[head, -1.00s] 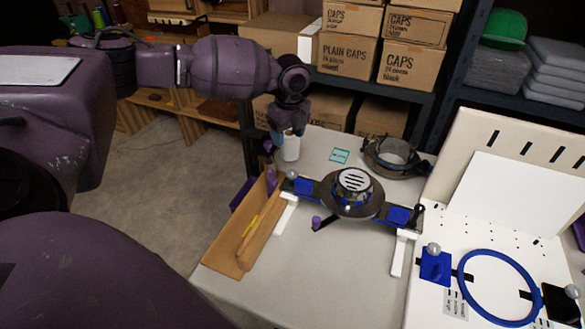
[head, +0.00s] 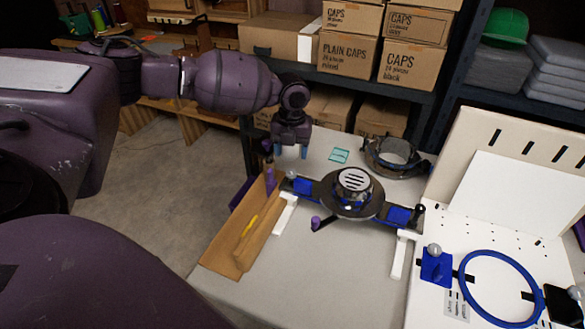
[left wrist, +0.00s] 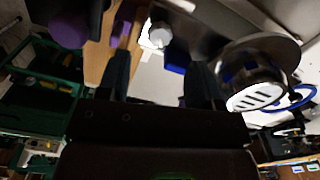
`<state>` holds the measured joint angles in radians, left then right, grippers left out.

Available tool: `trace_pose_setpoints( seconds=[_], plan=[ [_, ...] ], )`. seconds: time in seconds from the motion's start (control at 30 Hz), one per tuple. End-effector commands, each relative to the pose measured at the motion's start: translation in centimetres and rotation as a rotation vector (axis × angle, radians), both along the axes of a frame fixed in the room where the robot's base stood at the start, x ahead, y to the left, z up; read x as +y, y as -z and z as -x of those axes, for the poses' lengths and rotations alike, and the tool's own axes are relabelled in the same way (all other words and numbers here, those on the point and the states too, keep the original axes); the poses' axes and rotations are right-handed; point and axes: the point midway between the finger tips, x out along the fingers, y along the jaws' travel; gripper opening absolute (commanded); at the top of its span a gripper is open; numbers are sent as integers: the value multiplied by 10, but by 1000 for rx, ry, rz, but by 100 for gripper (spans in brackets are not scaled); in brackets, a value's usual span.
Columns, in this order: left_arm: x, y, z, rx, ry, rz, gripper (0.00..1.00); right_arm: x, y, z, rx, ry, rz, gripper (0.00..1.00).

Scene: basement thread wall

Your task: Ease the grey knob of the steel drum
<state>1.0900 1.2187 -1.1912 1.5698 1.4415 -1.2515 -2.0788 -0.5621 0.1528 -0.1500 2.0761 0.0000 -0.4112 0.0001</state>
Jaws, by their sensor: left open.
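The steel drum assembly is a dark round plate (head: 340,205) with a slotted steel cap (head: 354,183), on a bar with blue blocks and white feet. A small grey knob (head: 291,174) sits at the bar's left end. The left wrist view shows the grey knob (left wrist: 160,36) just beyond the fingers and the slotted cap (left wrist: 257,97) at right. My left gripper (head: 290,152) points down above and behind that knob, apart from it. Its fingers (left wrist: 158,72) are open with nothing seen between them. My right gripper is not in view.
A cardboard tray (head: 220,252) with a yellow tool lies left of the assembly. A dark ring-shaped part (head: 391,156) stands behind it. At right are a white pegboard (head: 470,215) and a blue hoop (head: 497,287). The table front (head: 330,285) is clear.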

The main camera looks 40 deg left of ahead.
Motion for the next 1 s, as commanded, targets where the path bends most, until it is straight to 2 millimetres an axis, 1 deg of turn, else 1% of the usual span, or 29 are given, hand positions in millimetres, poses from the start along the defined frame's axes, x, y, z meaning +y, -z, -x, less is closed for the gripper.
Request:
trace_pose_setpoints(
  seconds=[0.03, 0.1, 0.3, 0.4, 0.53, 0.83, 1.0],
  plan=[
    [-1, 13, 0, 5, 0, 1, 60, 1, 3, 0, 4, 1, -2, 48],
    [-1, 25, 1, 5, -1, 0, 60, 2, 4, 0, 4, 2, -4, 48],
    [0, 52, 0, 2, -1, 0, 60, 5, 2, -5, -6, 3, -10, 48],
    [0, 60, 0, 1, -2, 0, 60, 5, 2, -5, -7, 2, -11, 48],
    [0, 65, 0, 0, -2, 0, 60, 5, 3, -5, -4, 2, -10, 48],
    [0, 66, 0, 0, -2, 1, 60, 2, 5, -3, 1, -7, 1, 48],
    [0, 66, 0, 0, -2, 1, 34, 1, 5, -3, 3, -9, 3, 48]
  ],
)
